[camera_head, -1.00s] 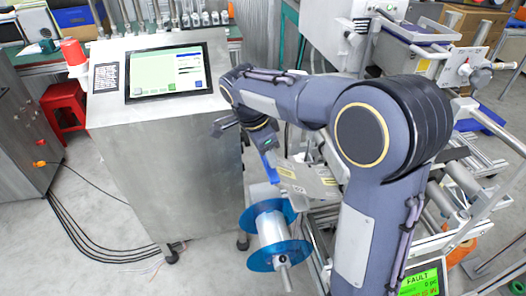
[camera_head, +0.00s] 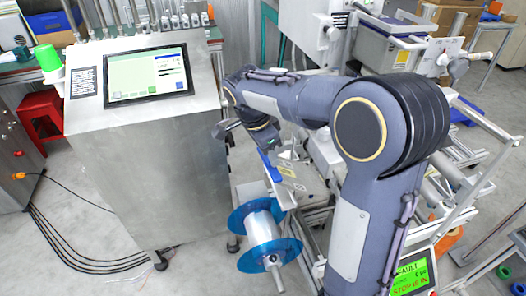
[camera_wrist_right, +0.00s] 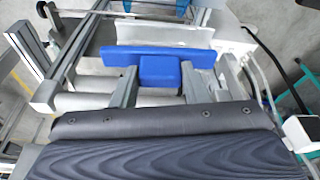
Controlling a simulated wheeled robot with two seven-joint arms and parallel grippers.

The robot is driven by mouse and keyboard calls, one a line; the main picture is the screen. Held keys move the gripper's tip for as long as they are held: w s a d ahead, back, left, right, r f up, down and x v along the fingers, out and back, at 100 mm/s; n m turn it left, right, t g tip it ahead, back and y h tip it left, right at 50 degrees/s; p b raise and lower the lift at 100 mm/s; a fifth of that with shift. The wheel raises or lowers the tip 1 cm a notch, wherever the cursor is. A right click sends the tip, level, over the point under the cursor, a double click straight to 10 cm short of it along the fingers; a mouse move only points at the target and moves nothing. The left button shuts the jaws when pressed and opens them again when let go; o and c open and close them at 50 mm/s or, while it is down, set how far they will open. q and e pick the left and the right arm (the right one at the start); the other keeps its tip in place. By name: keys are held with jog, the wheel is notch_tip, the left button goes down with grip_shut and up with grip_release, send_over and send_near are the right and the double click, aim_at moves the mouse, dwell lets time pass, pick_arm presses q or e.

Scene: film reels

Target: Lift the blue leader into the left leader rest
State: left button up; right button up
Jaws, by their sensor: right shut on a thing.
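The blue leader (camera_wrist_right: 158,66), a flat bar with a square tab, shows in the right wrist view, with its tab between the two grey fingers. My right gripper (camera_wrist_right: 158,86) is shut on that tab. In the head view the leader (camera_head: 270,167) is a small blue piece below the wrist of my right arm, partly hidden. The right gripper (camera_head: 267,150) is small there and partly covered by the arm. A pale plate (camera_wrist_right: 165,32) lies just behind the leader; I cannot tell whether they touch. I cannot make out the left leader rest. My left gripper is out of view.
A reel with blue flanges (camera_head: 256,260) stands below the gripper. A steel console (camera_head: 150,170) with a screen is at the left. Metal rollers and frame bars (camera_wrist_right: 90,82) lie under the leader. A green display (camera_head: 410,282) reads a fault.

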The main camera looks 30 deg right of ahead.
jog(key=shift+s+d+f+b, duration=0.15)
jog(key=shift+d+f, duration=0.05)
jog(key=shift+d, duration=0.45)
jog(key=shift+s+d+f+b, duration=0.15)
jog(key=shift+s+d+f, duration=0.1)
jog(key=shift+d, duration=0.45)
jog(key=shift+s+d+f+b, duration=0.1)
jog(key=shift+d+f+b, duration=0.1)
jog(key=shift+d, duration=0.45)
jog(key=shift+f, duration=0.1)
